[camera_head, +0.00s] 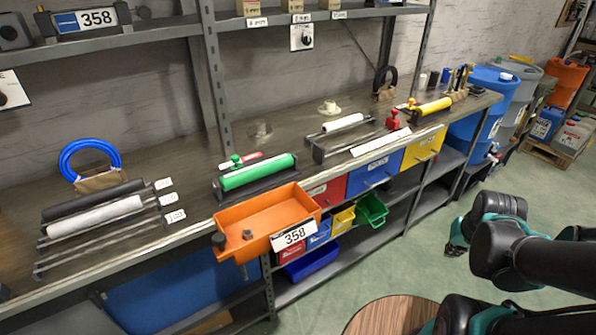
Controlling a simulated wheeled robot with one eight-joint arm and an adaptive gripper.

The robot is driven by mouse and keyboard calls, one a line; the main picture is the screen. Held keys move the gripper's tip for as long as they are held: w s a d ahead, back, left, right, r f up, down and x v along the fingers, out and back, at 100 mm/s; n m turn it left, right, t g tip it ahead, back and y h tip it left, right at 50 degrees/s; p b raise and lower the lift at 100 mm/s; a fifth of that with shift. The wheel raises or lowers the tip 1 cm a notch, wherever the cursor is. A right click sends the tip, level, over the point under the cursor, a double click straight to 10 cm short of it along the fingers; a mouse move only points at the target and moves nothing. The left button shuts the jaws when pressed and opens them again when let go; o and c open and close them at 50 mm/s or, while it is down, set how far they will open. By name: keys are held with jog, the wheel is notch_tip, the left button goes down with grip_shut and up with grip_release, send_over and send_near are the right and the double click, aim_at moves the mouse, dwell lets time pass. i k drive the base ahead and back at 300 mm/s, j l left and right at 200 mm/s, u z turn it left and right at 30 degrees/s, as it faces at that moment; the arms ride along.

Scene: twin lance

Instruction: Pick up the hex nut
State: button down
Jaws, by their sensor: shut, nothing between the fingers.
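A small dark hex nut (247,234) lies in the orange tray (295,198), near its front left side. The tray sits at the front edge of the workbench and bears a white label reading 358. My arm, black and teal, is folded at the right side of the view, well apart from the tray and the nut. Nothing of mine touches the nut.
A green roller (258,172) lies just behind the tray. Red, blue and yellow drawers (375,168) sit right of it under the bench top. Small coloured bins (371,210) stand on the shelf below. A round wooden top (390,316) is at the bottom. Green floor is open between bench and arm.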

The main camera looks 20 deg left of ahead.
aim_at(247, 233)
jog(key=u, duration=0.45)
jog(key=l+u, duration=0.1)
jog(key=u, duration=0.35)
jog(key=k+u, duration=0.1)
jog(key=u, duration=0.8)
jog(key=k+j, duration=0.05)
